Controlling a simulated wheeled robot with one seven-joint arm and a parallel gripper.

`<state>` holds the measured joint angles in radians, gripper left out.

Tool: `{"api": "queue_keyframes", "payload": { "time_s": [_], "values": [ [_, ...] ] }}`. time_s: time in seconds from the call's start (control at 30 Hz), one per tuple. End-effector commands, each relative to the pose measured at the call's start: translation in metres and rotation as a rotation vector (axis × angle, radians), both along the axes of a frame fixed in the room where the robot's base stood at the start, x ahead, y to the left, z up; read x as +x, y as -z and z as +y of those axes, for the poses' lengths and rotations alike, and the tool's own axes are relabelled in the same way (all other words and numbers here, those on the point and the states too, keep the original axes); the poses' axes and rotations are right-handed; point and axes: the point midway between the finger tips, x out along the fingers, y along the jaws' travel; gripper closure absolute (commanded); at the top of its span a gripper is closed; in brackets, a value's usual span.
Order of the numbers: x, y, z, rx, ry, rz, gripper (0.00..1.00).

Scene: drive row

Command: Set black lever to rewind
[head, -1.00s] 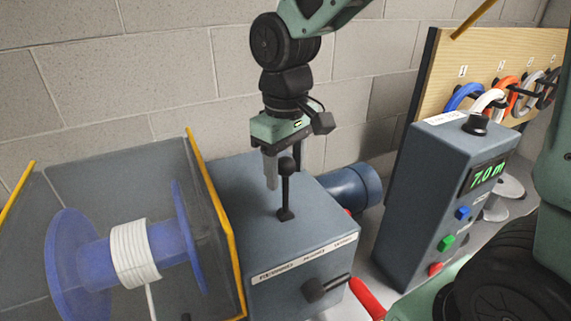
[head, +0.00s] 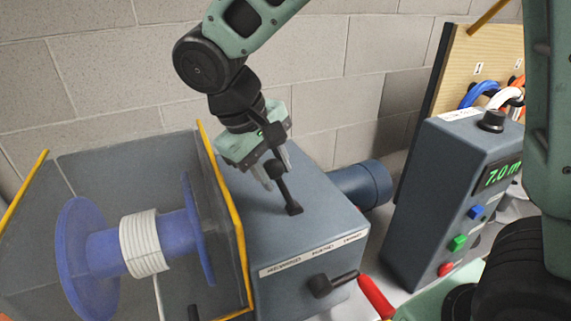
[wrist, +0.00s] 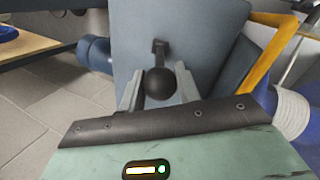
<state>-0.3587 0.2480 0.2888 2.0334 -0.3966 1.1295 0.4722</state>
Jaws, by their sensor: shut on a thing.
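The black lever (head: 284,191) stands on top of the grey drive box (head: 312,242) and leans to the left, toward the spool side. My gripper (head: 269,177) is shut on the lever's upper end. In the wrist view the round black knob (wrist: 160,83) sits between the two grey fingers of my gripper (wrist: 158,88). A second black handle (head: 333,284) sticks out of the box's front face.
A blue spool with white cable (head: 139,246) stands at left inside a clear guard with yellow edges (head: 222,190). A control box (head: 455,196) at right shows 7.0 m. A blue motor (head: 365,186) is behind the drive box. A red grip (head: 376,297) is in front.

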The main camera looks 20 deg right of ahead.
Motion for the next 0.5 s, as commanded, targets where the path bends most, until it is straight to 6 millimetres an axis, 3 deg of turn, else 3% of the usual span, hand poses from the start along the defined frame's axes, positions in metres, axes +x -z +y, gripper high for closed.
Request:
{"api": "queue_keyframes", "payload": {
  "time_s": [0.2,0.5],
  "values": [
    [0.0,0.007,0.016,-0.122,-0.004,-0.002,1.0],
    [0.001,0.011,0.024,-0.202,0.0,-0.003,1.0]
  ]
}}
